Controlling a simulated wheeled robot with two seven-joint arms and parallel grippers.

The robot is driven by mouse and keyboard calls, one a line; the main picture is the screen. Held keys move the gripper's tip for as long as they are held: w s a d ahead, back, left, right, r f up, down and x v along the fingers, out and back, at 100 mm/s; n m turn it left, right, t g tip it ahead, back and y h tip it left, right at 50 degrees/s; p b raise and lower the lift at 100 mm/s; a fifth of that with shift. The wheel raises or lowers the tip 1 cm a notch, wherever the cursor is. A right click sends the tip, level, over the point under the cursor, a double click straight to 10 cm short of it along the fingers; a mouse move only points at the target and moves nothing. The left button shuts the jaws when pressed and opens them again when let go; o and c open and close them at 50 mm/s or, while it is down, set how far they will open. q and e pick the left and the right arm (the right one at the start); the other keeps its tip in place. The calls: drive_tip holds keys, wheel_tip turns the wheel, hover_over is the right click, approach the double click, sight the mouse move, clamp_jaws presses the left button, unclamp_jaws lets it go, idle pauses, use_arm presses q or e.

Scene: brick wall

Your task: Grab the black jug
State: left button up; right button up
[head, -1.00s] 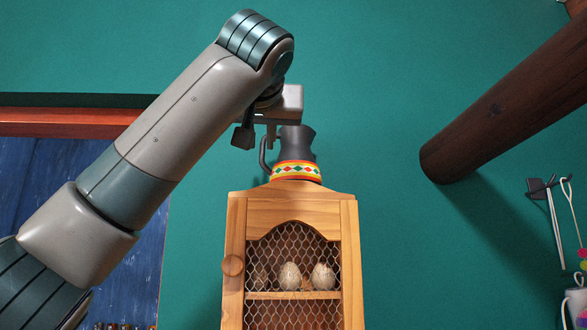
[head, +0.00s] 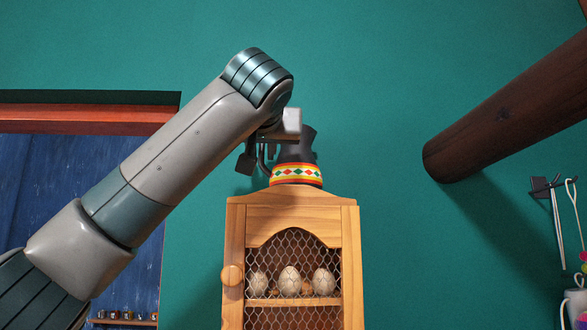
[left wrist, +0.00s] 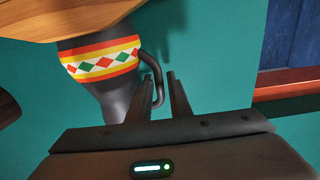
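The black jug (head: 308,146) stands upright on top of the wooden cabinet (head: 293,195). A yellow, red and green diamond-patterned band circles its lower part. In the left wrist view the jug (left wrist: 113,97) appears upside down, with its curved black handle (left wrist: 153,66) on the right. My left gripper (head: 261,158) is at the handle side of the jug and hides part of it in the head view. In the left wrist view the fingers of my left gripper (left wrist: 159,78) are apart, with the handle seemingly between them; contact cannot be told. My right gripper is out of view.
The cabinet has a wire-mesh door with a round knob (head: 232,275) and egg-like objects (head: 290,280) inside. A thick dark wooden beam (head: 500,118) slants in at right. Utensils (head: 556,220) hang at far right. The green wall is clear between jug and beam.

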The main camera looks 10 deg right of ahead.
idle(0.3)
use_arm(q)
clamp_jaws()
drive_tip(key=shift+s, duration=0.1)
idle(1.2)
